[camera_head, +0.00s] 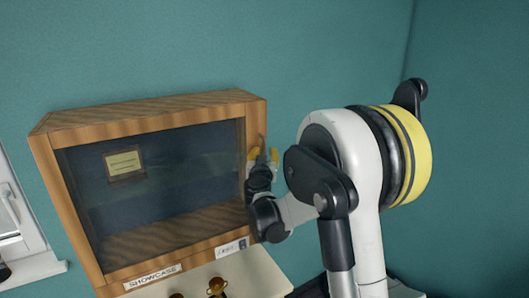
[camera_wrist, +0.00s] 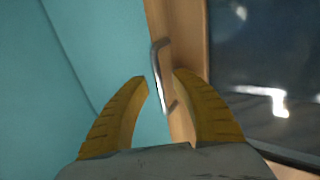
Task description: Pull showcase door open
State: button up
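The showcase (camera_head: 145,115) is a wooden cabinet with a dark glass door (camera_head: 180,165), which looks closed. My gripper (camera_head: 263,156) is at the right side of its front frame. In the wrist view, a metal bar handle (camera_wrist: 158,66) stands upright on the wooden door frame (camera_wrist: 190,30). The two yellow fingers of my gripper (camera_wrist: 161,78) are apart, one on each side of the handle. Whether either fingertip touches the handle cannot be told. In the head view the handle is not clearly visible near my gripper.
A framed plaque (camera_head: 124,165) shows behind the glass. A "SHOWCASE" label (camera_head: 152,277) and a small white card (camera_head: 231,248) are on the lower frame. A pale surface (camera_head: 255,275) with small brown objects (camera_head: 217,287) lies below. A window (camera_head: 12,215) is at the left.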

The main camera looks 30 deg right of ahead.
jog(key=shift+w+d, duration=0.1)
jog(key=shift+w, duration=0.05)
grip_shut()
